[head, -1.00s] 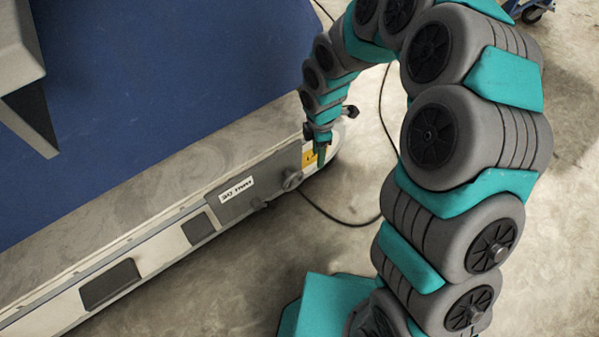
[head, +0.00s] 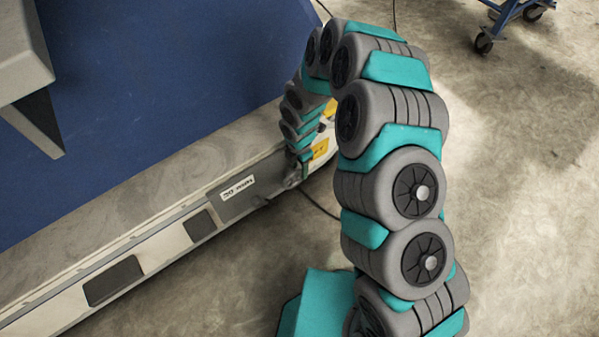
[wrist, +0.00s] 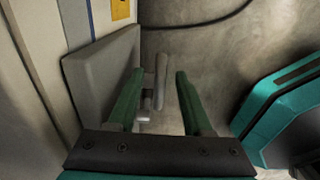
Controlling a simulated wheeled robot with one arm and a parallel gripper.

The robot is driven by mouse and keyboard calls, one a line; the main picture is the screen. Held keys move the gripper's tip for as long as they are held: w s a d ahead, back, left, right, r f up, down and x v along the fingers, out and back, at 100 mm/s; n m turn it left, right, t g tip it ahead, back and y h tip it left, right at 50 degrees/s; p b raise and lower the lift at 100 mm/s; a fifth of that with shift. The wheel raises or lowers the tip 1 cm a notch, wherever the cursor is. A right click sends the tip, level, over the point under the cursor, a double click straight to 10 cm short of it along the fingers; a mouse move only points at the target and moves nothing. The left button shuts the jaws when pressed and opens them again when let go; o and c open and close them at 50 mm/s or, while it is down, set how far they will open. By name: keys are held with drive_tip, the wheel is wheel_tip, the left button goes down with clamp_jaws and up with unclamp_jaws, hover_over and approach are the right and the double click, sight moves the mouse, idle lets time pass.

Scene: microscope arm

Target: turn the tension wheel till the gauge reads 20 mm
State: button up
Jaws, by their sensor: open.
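The tension wheel (head: 291,179) is a small grey disc on the side of the conveyor's end. In the wrist view the wheel (wrist: 160,82) shows edge-on, on a short stem from a grey plate (wrist: 105,85). My gripper (wrist: 159,72) is open, with one green finger on each side of the wheel and a gap visible on both sides. In the head view my gripper (head: 304,168) is at the wheel and partly hides it. The gauge (head: 237,187) is a white label on a grey panel left of the wheel; its digits are too small to read surely.
The conveyor has a blue belt (head: 170,100) and a pale side rail (head: 155,240). A yellow sticker (head: 320,148) is near its end. A black cable (head: 318,205) lies on the floor. A blue wheeled cart (head: 505,20) stands at the back right. The floor on the right is clear.

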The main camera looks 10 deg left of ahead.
drive_tip(key=shift+f, duration=1.7)
clamp_jaws()
